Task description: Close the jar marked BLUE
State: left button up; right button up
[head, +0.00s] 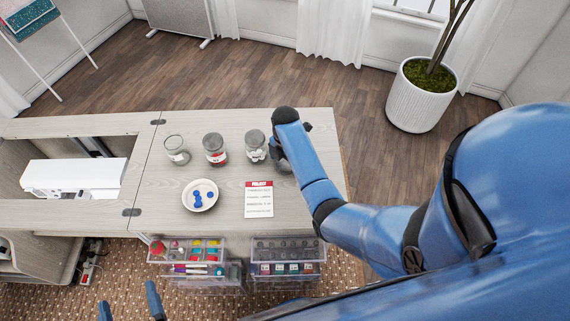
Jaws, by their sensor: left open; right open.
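Several clear jars stand in a row on the pale cabinet top (150,210). The left jar (177,152) looks lidless. The middle jar (215,150) has a red and white label. Another jar (255,151) with a greyish top stands right of it. A greyish round form beside it is partly hidden by my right arm. The markings are too small to read, so I cannot tell which jar is BLUE. My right gripper (279,146) is open, mostly hidden under its wrist at the row's right end. My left gripper (129,300) is open and empty at the bottom left, away from the jars.
A white dish (204,202) with blue pieces and a printed card (259,204) lie in front of the jars. A white sewing machine (75,175) is at the left. Clear drawer units (288,256) stand below the front edge. A potted plant (420,97) is behind right.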

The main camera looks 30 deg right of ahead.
jog(key=shift+f, duration=0.25)
jog(key=c, duration=1.1)
jog(key=shift+r, duration=0.15)
notch_tip(320, 180, up, 10)
notch_tip(320, 180, up, 7)
jog(key=p, duration=0.6)
send_over(285, 164)
jog(key=shift+r+p, duration=1.1)
jog(key=shift+r, duration=0.25)
